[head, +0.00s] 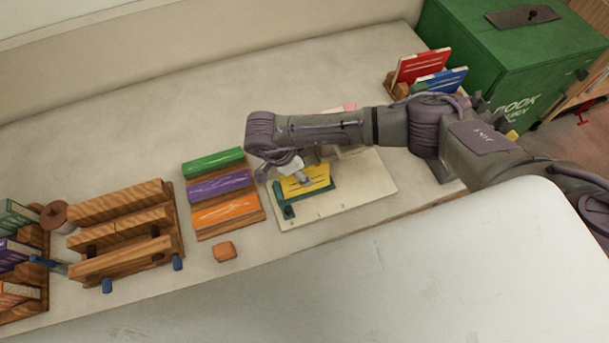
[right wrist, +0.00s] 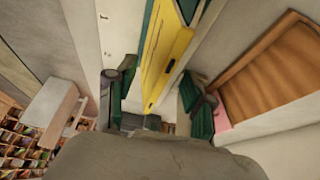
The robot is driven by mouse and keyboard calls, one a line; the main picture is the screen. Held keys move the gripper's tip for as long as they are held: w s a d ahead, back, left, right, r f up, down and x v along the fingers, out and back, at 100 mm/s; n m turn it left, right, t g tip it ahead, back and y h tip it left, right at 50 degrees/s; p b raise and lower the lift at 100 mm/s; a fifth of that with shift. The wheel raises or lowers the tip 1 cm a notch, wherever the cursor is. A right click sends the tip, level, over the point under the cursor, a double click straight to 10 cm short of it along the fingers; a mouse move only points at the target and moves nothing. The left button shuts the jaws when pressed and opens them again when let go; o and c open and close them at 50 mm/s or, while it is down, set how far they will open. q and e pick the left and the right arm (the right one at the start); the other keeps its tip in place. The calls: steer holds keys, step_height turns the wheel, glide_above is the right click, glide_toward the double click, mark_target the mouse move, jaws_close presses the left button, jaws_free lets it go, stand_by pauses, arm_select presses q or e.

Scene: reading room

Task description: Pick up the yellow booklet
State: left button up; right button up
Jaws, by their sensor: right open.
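The yellow booklet (head: 318,177) lies on a teal holder (head: 312,194) on a pale board in the head view. My right gripper (head: 286,174) is over the booklet's left part and hides some of it. In the right wrist view the booklet (right wrist: 168,50) shows as a long yellow strip between the two fingers of my right gripper (right wrist: 155,98). The fingers are open, with visible gaps beside the booklet. Whether either finger touches it I cannot tell. My left gripper is not in view.
The pale board (head: 370,183) lies near the table's front edge. Left of it are a rack with green, purple and orange booklets (head: 220,187), an orange block (head: 224,251) and a wooden rack (head: 125,230). A green book-return box (head: 515,65) stands at the right.

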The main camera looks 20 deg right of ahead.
steer(key=shift+f, duration=0.2)
stand_by(0.4)
jaws_close()
